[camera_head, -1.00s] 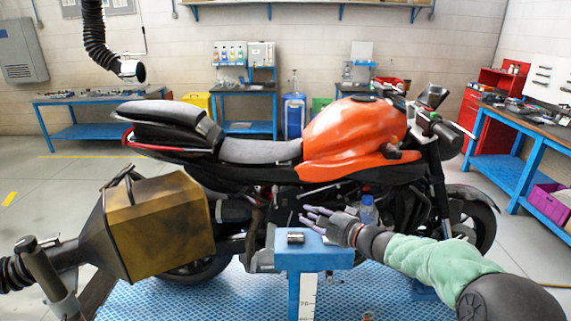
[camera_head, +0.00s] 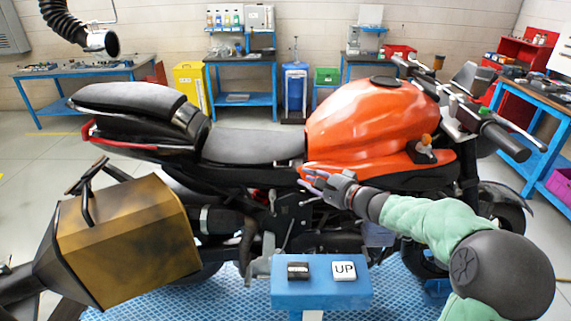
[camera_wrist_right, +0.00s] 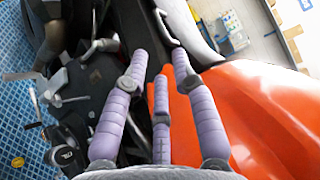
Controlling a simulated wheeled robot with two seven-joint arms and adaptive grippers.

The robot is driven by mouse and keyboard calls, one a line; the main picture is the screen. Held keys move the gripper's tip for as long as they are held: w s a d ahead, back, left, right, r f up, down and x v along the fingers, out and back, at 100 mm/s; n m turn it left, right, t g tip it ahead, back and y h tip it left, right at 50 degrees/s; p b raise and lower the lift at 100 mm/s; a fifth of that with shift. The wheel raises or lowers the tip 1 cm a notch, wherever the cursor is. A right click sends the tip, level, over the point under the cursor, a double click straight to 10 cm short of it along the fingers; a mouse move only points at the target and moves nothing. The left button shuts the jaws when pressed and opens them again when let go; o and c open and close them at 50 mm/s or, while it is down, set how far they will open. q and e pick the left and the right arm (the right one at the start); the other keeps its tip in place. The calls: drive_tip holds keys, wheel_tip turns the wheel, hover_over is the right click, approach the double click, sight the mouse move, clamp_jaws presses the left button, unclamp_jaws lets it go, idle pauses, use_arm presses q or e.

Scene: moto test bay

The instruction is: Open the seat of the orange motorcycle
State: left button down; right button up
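The orange motorcycle (camera_head: 360,125) stands side-on in the head view, with its handlebar at the right. Its dark seat (camera_head: 255,147) lies flat behind the orange tank, and a raised rear section (camera_head: 130,100) sits further left. No gap shows under the seat. My right gripper (camera_head: 315,182) has purple fingers and is in front of the bike's flank, just below the tank's lower rear edge. In the right wrist view its fingers (camera_wrist_right: 160,65) are extended and apart, with nothing between them, beside the orange bodywork (camera_wrist_right: 255,115). Contact cannot be told.
A blue pedestal (camera_head: 320,297) with a dark button and a white UP button (camera_head: 344,270) is front centre. Blue benches (camera_head: 240,85) line the back wall.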

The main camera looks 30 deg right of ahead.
sight(285, 167)
drive_tip(key=b+x, duration=0.1)
drive_tip(key=x, duration=0.8)
drive_tip(key=shift+w+a, duration=0.15)
drive_tip(key=shift+w, duration=0.2)
clamp_jaws()
